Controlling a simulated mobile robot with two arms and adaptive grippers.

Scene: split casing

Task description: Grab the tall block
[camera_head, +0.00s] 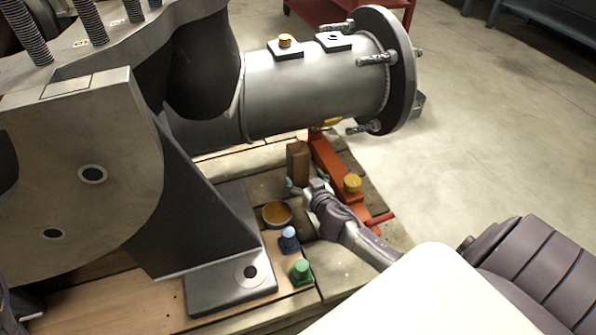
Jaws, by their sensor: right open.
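The tall block (297,163) is a brown, upright block standing on the wooden planks beneath the grey flanged cylinder, beside a red metal bar. My right gripper (298,188) comes in from the lower right. Its fingers are open at the lower part of the block, on the near side. I cannot tell whether they touch it or have it between them. My left gripper is not clearly visible.
A round tin with amber contents (277,214), a blue piece (289,239) and a green piece (301,272) stand close to the gripper. A yellow knob (352,184) sits on the red bar (333,165). The flanged cylinder (300,90) overhangs the block. A large casing (75,170) fills the left.

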